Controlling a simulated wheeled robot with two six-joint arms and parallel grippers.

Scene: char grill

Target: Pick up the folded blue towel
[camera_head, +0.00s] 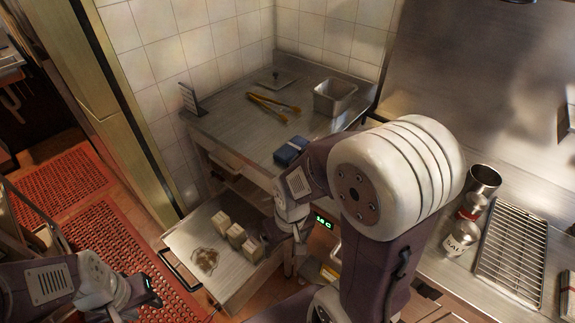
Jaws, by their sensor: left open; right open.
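The folded blue towel (291,150) lies on the steel counter (235,118), near its front edge. Its near side is close to my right arm. My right gripper (283,237) is open and hangs below the counter top, beside the blocks on the lower tray and apart from the towel. Its fingers are partly hidden by the wrist.
Yellow tongs (274,105), a steel pan (334,97) and a flat lid (277,80) sit behind the towel. Pale blocks (236,235) stand on a lower tray (182,238). A salt shaker (461,238) and grill rack (512,252) are at right.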

